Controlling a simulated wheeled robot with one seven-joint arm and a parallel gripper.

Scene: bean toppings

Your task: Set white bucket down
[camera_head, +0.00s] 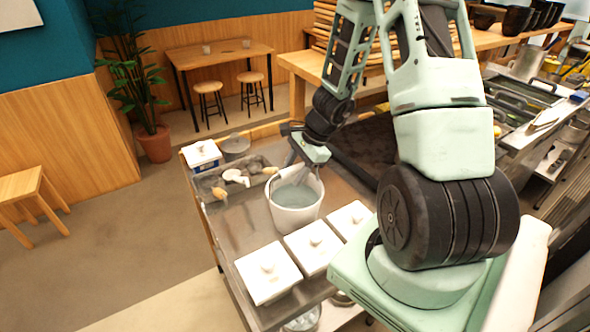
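The white bucket (296,217) is upright over the steel counter (236,230), with a grey-blue inside showing. I cannot tell whether its base touches the counter or hangs just above it. My gripper (296,163) reaches down at the bucket's far rim, with the pale green hand just above it. The fingertips are small and partly hidden at the rim, so their opening and grip do not show clearly.
White lidded containers (268,272) stand close in front and to the right of the bucket. A tray with scoops (236,178) lies behind left, beside a blue-and-white box (202,154). Bare counter shows left of the bucket. A dark mat-like surface (366,150) is behind right.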

